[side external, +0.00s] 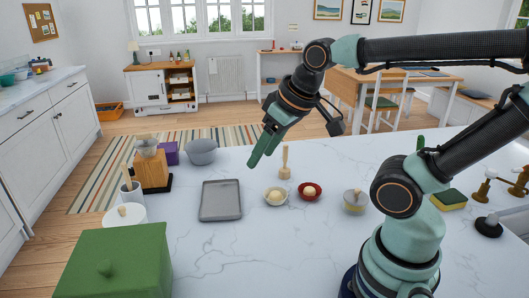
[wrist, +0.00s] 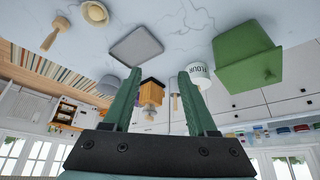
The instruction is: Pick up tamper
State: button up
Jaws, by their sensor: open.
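A pale wooden piece with a slim upright handle and wider foot, which looks like the tamper (side external: 285,164), stands upright on the white marble counter, behind the small bowls. It also shows at the upper left of the wrist view (wrist: 52,37). My gripper (side external: 256,160) is above the counter, to the left of the tamper and apart from it in the side view. In the wrist view my gripper (wrist: 160,73) has its two green fingers spread, with nothing held between them.
A grey tray (side external: 221,211), grey bowl (side external: 201,152), wooden block (side external: 150,172) and green box (side external: 115,265) are further left. The front middle counter is clear.

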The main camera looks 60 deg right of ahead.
jog(key=w+d+r+m+g, duration=0.2)
jog(key=w+d+m, duration=0.3)
jog(key=w+d, duration=0.15)
jog(key=m+g, duration=0.4)
jog(key=m, duration=0.8)
send_over(285, 161)
notch_tip(285, 161, down, 9)
jog(key=shift+w+r, duration=0.15)
jog(key=shift+d+f, duration=0.25)
jog(key=shift+f, duration=0.4)
notch_tip(285, 161, down, 6)
jog(key=shift+r, duration=0.15)
jog(key=shift+d+f, duration=0.15)
jog(key=shift+f, duration=2.55)
